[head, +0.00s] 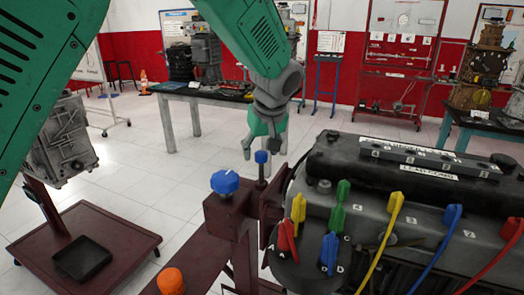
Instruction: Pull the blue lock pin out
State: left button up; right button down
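A small blue-topped pin (261,158), which looks like the blue lock pin, stands upright on the dark red engine stand (232,217) beside the engine. A larger blue star-shaped knob (224,182) sits on the stand to its left and nearer to me. My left gripper (264,152) points down at the small pin, with its fingers apart, one on each side of the blue top in the picture. I cannot tell whether the fingers touch it or are level with it in depth. My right gripper is not in view.
The engine (418,201) with coloured leads and connectors fills the right side, close to the pin. An orange knob (171,281) is at the bottom. A red wheeled base with a black tray (82,258) stands at left. Tables stand behind; the white floor between is clear.

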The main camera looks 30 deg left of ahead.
pick_arm(q)
jog(key=shift+s+d+r, duration=0.1)
jog(key=shift+r, duration=0.1)
jog(key=v, duration=1.1)
jog(key=shift+r, duration=0.2)
jog(key=shift+f, duration=0.1)
